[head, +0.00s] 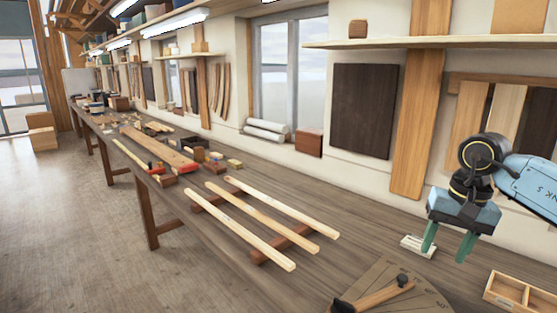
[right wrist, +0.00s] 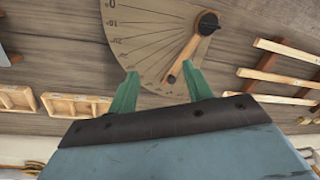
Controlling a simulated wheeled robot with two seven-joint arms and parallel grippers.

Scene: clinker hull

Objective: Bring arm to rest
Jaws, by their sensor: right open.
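My right gripper (head: 447,248) hangs above the right part of the workbench, its two green fingers pointing down and apart, with nothing between them. It also shows in the right wrist view (right wrist: 163,88), open and empty. The blue right arm (head: 532,182) comes in from the right edge. In the head view the fingers are up and to the right of a protractor board (head: 412,293) with a wooden pointer arm (head: 383,296) and dark knobs. The board also shows in the right wrist view (right wrist: 145,38), beyond the fingertips. My left gripper is not in view.
Three pale wooden strips (head: 262,217) lie across dark bearers mid-bench. A small pale block (head: 417,246) lies by the left finger, and a compartmented wooden tray (head: 522,292) is at the lower right. A shelf (head: 450,42) runs above; tools crowd the far bench.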

